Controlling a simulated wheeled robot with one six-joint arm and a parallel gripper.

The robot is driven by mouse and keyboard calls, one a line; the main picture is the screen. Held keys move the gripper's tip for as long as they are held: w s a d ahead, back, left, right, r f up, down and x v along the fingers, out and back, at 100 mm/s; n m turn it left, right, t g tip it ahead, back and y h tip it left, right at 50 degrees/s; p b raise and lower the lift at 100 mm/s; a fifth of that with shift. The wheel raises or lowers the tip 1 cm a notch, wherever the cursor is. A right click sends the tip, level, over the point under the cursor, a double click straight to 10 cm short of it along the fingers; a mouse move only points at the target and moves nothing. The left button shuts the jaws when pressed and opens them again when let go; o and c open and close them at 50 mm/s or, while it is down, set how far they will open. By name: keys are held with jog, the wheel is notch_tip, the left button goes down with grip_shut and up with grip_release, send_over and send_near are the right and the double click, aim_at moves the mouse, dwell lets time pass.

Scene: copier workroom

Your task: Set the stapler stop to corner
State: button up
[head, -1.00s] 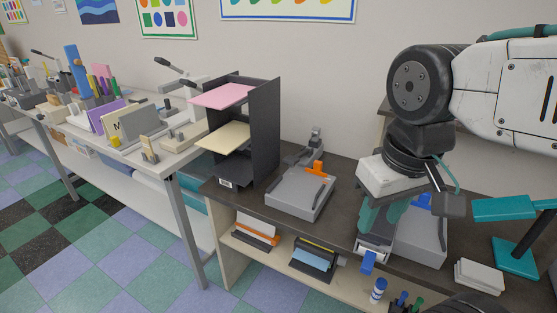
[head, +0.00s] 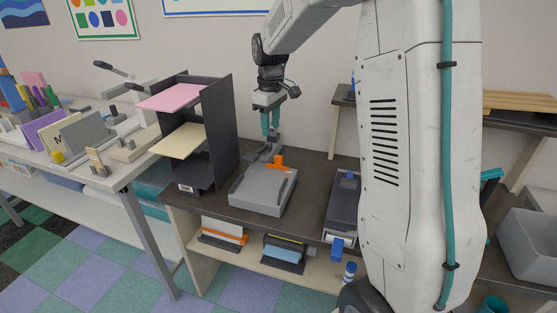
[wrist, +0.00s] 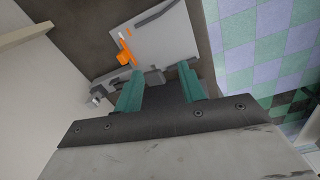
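The stapler is a grey device with a flat tray (head: 262,192) on the dark counter. Its orange stop (head: 277,161) sits at the tray's back edge, and a grey stapling arm (head: 262,153) stands behind it. In the wrist view the tray (wrist: 165,40) is at the top, the orange stop (wrist: 125,52) at its left edge, and the grey arm (wrist: 115,82) below. My gripper (head: 270,136) points down over the back of the device. In the wrist view its two teal fingers (wrist: 160,73) are apart, with part of the grey arm showing between the tips. Contact cannot be told.
A black paper rack (head: 220,120) with pink and cream sheets stands close on the left. A grey device with blue parts (head: 343,200) stands to the right, partly behind my arm. A grey bin (head: 530,245) is at far right. The shelf below holds several items.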

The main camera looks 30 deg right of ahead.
jog(key=n, duration=0.2)
send_over(279, 156)
jog(key=f, duration=1.2)
jog(key=shift+s+a+f, duration=0.15)
jog(key=shift+a+f, duration=0.2)
jog(key=shift+f, duration=0.05)
jog(key=f, duration=0.7)
jog(key=shift+d+f, duration=0.25)
jog(key=shift+f, duration=0.15)
jog(key=shift+w+f, duration=0.2)
jog(key=shift+f, duration=0.2)
